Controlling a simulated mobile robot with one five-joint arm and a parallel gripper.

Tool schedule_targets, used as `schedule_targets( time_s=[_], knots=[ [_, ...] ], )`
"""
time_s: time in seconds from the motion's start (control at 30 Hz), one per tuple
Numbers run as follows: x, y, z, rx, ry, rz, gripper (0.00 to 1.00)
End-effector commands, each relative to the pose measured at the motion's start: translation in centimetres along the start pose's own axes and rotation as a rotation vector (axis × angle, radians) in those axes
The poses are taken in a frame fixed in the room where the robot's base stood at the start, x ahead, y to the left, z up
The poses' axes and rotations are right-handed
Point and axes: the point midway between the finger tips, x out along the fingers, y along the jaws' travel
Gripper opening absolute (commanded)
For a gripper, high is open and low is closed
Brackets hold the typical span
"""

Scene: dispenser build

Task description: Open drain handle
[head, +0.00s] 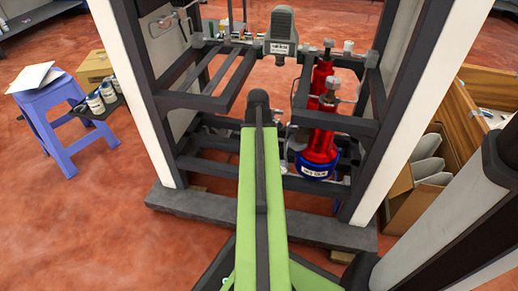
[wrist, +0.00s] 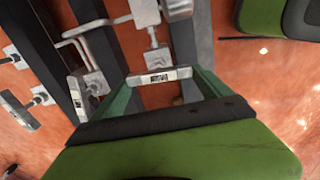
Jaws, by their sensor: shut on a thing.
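In the wrist view, my gripper (wrist: 160,80) has a green finger on each side of a pale metal handle bar with a dark printed label (wrist: 158,75). It is shut on this handle. The handle joins a metal valve fitting (wrist: 157,57) with pipework above it. A similar labelled handle (wrist: 20,112) sits on another fitting at the far left, apart from my gripper. In the head view my green arm reaches toward the dark frame and hides my gripper and the held handle.
The dark metal frame (head: 205,102) surrounds the work area. A red cylinder with a blue base (head: 318,165) stands inside it to the right. A blue stool (head: 50,105) is at left, with a small tray of cans (head: 95,103) beside it. A wooden crate (head: 465,110) is at right.

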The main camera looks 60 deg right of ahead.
Motion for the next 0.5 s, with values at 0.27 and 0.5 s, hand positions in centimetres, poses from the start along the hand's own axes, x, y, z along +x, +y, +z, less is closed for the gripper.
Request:
schedule_targets(
  time_s=[0.27,0.5],
  knots=[
    [0.02,-0.12,-0.15,-0.043,0.003,-0.003,0.47],
    [0.02,-0.07,-0.16,-0.044,0.003,-0.001,0.47]
  ],
)
